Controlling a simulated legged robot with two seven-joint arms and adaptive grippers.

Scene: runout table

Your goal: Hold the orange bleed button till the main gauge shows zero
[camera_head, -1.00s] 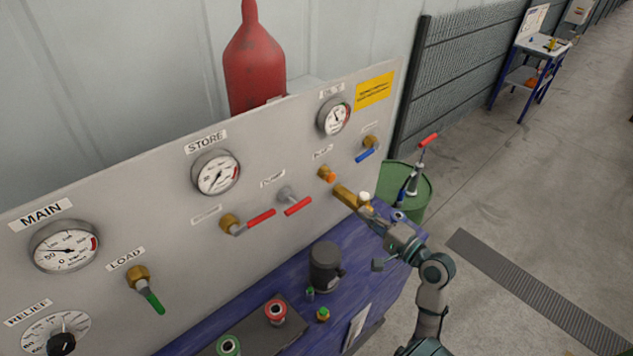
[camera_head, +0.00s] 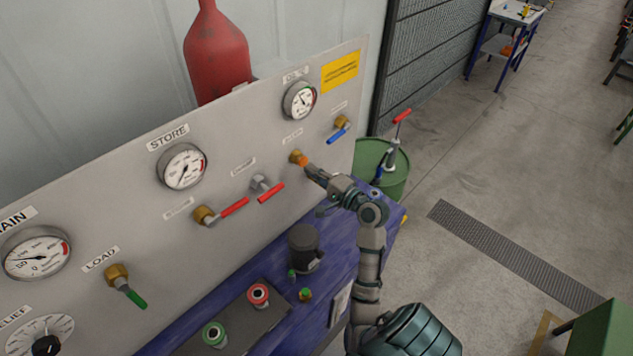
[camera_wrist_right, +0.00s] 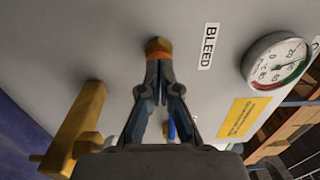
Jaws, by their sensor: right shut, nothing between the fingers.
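The orange bleed button (camera_head: 297,157) sits in a brass fitting on the grey panel, right of the red-handled valves. My right gripper (camera_head: 308,168) is shut and empty, its fingertips at the button. In the right wrist view, the closed fingertips (camera_wrist_right: 158,64) meet the orange rim of the button (camera_wrist_right: 158,46), beside the BLEED label (camera_wrist_right: 208,46); how far it is pressed cannot be told. The main gauge (camera_head: 36,253) is at the left edge of the head view. Its dark needle is too small to read exactly. My left gripper is out of view.
The store gauge (camera_head: 182,167) and a smaller gauge (camera_head: 299,101) are on the panel. A blue-handled valve (camera_head: 338,131) is right of the button. A brass outlet (camera_wrist_right: 80,125) is close to my gripper. A green drum (camera_head: 384,171) stands past the bench (camera_head: 343,235).

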